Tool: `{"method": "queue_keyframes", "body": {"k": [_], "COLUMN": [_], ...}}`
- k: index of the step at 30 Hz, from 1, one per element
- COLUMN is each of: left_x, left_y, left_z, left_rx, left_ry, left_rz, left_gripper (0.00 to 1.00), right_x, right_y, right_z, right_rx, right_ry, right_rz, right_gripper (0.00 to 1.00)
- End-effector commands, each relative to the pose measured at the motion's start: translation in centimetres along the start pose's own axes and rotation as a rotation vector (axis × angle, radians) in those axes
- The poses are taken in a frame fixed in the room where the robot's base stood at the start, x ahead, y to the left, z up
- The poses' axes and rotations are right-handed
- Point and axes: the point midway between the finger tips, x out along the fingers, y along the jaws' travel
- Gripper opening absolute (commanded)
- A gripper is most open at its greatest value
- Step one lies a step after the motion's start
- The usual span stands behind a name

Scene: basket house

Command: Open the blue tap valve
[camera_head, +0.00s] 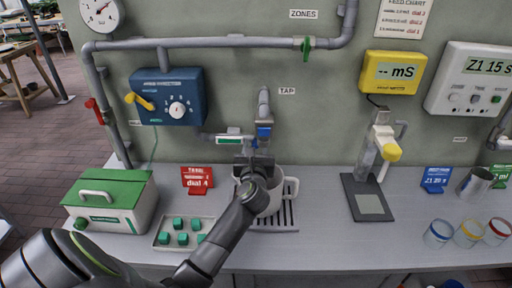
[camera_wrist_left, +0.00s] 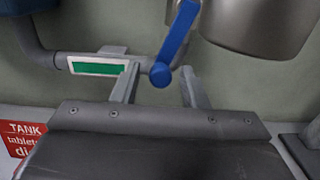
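The tap (camera_head: 264,104) is a grey pipe fitting on the wall beside the TAP label. Its blue valve lever (camera_head: 264,132) also shows in the left wrist view (camera_wrist_left: 178,42), slanting down to a round blue end. My left gripper (camera_head: 256,148) is in front of the tap, just below the lever. In the left wrist view its fingers (camera_wrist_left: 158,84) are apart, with the lever's round end showing in the gap between them. I cannot tell whether either finger touches it. My right gripper is not in view.
A white jug (camera_head: 275,196) stands on a slotted drip tray (camera_head: 288,214) below the tap, partly hidden by my left arm. A pipe with a green label (camera_head: 229,140) runs left of the tap. A red card (camera_head: 197,180) and a tray of green blocks (camera_head: 160,240) are at left.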

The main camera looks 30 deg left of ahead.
Motion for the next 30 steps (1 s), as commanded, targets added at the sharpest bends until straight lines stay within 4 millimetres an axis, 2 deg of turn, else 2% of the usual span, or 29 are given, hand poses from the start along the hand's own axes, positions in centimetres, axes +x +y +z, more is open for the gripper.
{"method": "queue_keyframes", "body": {"k": [1,9,17,24,30], "left_x": [0.0,0.0,0.0,0.0,0.0], "left_y": [0.0,0.0,-0.2,-1.7,-2.4], "left_z": [0.0,0.0,-0.2,-0.6,-0.4], "left_rx": [0.0,0.0,-0.026,-0.242,-0.346], "left_ry": [0.0,0.0,0.0,-0.003,-0.002], "left_rz": [0.0,0.0,0.0,-0.001,0.0], "left_gripper": [0.33,0.0,0.0,0.0,0.0], "right_x": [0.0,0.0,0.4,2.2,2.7], "right_y": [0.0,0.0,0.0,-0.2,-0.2], "right_z": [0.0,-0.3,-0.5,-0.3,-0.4], "right_rx": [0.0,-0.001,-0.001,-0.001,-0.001], "right_ry": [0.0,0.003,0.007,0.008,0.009], "right_rz": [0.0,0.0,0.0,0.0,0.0], "right_gripper": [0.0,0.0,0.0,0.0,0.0]}}
